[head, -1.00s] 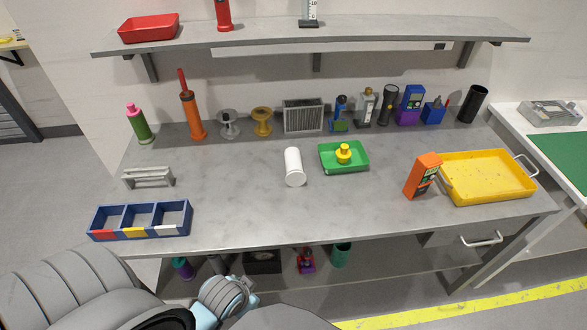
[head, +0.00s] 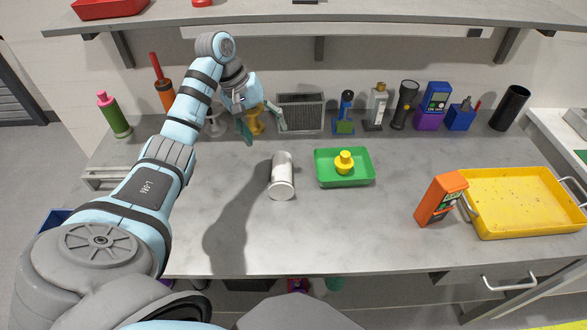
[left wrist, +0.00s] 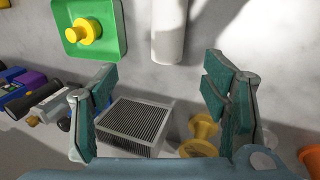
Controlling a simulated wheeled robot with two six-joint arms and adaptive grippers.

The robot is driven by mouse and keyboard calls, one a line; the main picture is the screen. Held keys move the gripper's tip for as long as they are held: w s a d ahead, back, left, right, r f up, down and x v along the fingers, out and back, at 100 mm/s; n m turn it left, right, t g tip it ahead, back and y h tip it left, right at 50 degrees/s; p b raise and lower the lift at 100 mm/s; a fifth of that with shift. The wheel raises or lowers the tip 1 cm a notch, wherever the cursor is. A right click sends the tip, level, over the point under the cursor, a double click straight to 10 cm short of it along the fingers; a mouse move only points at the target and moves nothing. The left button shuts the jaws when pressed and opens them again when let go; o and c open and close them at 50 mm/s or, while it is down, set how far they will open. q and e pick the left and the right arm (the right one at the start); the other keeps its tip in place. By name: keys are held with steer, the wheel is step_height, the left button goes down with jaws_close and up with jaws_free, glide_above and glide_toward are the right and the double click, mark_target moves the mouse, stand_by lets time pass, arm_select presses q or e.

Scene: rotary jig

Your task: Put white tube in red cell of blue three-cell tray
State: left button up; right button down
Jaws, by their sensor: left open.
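The white tube (head: 282,176) lies on the grey bench, left of the small green tray. Its upper part shows in the left wrist view (left wrist: 169,30). My left gripper (head: 264,135) is open and empty, above the back of the bench, behind and a little left of the tube. In the left wrist view its green-padded fingers (left wrist: 160,95) are spread wide, with the tube beyond them. The blue three-cell tray (head: 52,220) is mostly hidden behind my left arm; only a blue corner shows at the left, and its red cell cannot be seen. My right gripper is not in view.
A yellow spool (head: 254,122) and a grey radiator-like block (head: 301,113) stand close to my left gripper. The green tray (head: 361,178) holds a yellow piece. An orange meter (head: 440,199) and a yellow tray (head: 523,205) are at right. The front middle of the bench is clear.

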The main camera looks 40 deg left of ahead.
mark_target(278, 164)
arm_select(q)
steer(key=b+x, duration=0.3)
steer(key=x, duration=0.1)
steer(key=s+b+x, duration=0.1)
steer(key=b+x, duration=0.7)
steer(key=shift+s+a+f, duration=0.1)
steer(key=shift+s+f, duration=0.25)
steer(key=shift+f, duration=0.25)
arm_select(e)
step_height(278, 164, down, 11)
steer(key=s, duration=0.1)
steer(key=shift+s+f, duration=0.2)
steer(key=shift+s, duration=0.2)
arm_select(q)
steer(key=shift+f, duration=0.2)
steer(key=shift+c, duration=0.6)
